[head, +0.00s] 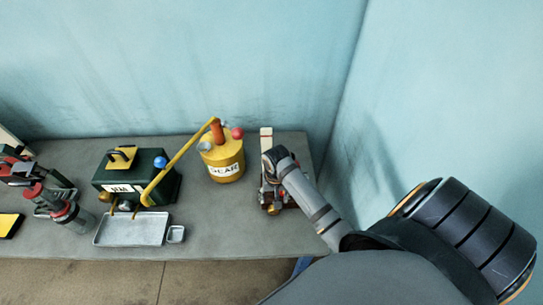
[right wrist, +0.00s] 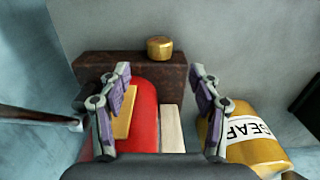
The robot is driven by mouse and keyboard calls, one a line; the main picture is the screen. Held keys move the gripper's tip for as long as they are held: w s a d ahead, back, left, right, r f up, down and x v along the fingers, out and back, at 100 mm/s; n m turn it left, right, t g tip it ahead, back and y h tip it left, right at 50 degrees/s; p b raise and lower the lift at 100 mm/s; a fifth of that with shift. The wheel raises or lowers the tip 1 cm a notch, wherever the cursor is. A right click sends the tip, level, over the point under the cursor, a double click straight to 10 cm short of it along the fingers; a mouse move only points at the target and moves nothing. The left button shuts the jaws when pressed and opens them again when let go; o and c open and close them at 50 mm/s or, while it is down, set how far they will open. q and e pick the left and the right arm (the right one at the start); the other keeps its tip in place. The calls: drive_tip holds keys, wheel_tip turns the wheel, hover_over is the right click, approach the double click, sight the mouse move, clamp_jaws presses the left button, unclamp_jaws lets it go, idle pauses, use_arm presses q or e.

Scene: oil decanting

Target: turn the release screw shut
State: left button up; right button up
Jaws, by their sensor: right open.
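The release screw looks to be the brass knob (right wrist: 160,47) at the end of a dark brown block (right wrist: 170,70) in the right wrist view. In the head view the brass knob (head: 273,210) shows at the front end of the red device. The red body (right wrist: 144,115) lies below the block, partly hidden by my gripper. My right gripper (right wrist: 160,76) is open and empty, its fingers apart on either side of the red body. The knob appears beyond the fingertips, centred between them, with no contact visible.
A yellow GEAR can (head: 222,163) stands close beside the device. Left of it are a dark green box (head: 165,187) with a yellow lever, a metal tray (head: 130,231) and a small dish (head: 176,235). The wall is close behind.

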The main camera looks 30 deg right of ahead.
wheel_tip(320, 180, down, 4)
drive_tip(key=shift+s+r+p, duration=0.1)
drive_tip(key=shift+r+p, duration=0.1)
drive_tip(key=shift+p, duration=0.15)
drive_tip(key=f, duration=0.4)
drive_tip(key=shift+w+d+f, duration=0.1)
drive_tip(key=shift+w+f, duration=0.2)
drive_tip(key=shift+f, duration=0.1)
drive_tip(key=shift+f+p, duration=0.3)
drive_tip(key=shift+f, duration=0.15)
use_arm(q)
drive_tip(key=shift+w+d+r, duration=0.15)
drive_tip(key=shift+w+r, duration=0.25)
drive_tip(key=shift+r, duration=0.35)
use_arm(e)
drive_tip(key=shift+s, duration=0.1)
drive_tip(key=shift+c, duration=0.2)
drive_tip(key=c, duration=1.1)
use_arm(q)
drive_tip(key=shift+s, duration=0.15)
